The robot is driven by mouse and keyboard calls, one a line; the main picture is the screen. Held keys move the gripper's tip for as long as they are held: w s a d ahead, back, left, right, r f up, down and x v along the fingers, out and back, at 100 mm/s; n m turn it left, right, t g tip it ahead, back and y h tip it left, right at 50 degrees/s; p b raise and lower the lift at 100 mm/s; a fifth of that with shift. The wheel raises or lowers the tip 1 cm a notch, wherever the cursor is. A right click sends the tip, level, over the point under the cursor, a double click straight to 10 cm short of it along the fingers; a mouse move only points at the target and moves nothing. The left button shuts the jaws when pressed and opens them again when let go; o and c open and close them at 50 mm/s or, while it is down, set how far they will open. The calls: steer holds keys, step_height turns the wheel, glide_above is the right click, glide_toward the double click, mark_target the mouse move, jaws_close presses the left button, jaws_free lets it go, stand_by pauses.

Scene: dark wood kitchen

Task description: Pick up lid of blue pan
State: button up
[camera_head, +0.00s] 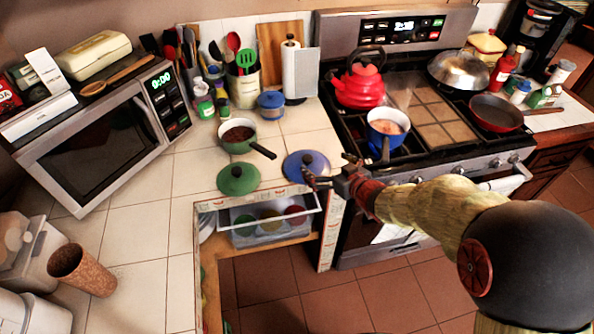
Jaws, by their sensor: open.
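A round blue lid (300,162) lies near the front edge of the white tiled counter (185,177), left of the stove. The blue pan (378,114) stands on the stove's left front side with pinkish food in it. My gripper (326,170) is open at the right edge of the blue lid, with its two fingers spread. The fingers overlap the lid's right edge in the picture. I cannot tell whether they touch it.
A green lid (238,179) lies left of the blue lid. A green pan (238,147) with dark contents sits behind it. A red kettle (360,88) stands on the stove (425,165). An open drawer (240,215) is below the counter edge.

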mark_target(310, 160)
steer(key=shift+s+a+f, duration=0.25)
steer(key=shift+a+f, duration=0.15)
steer(key=shift+a, duration=0.2)
steer(key=shift+w+a+f+y, duration=0.1)
steer(key=shift+a+f+y, duration=0.05)
steer(key=shift+a+y, duration=0.2)
steer(key=b+x, duration=0.3)
steer(key=x, duration=0.4)
steer(key=shift+w+d+f, duration=0.1)
steer(key=shift+w+d, duration=0.05)
steer(key=shift+c, duration=0.8)
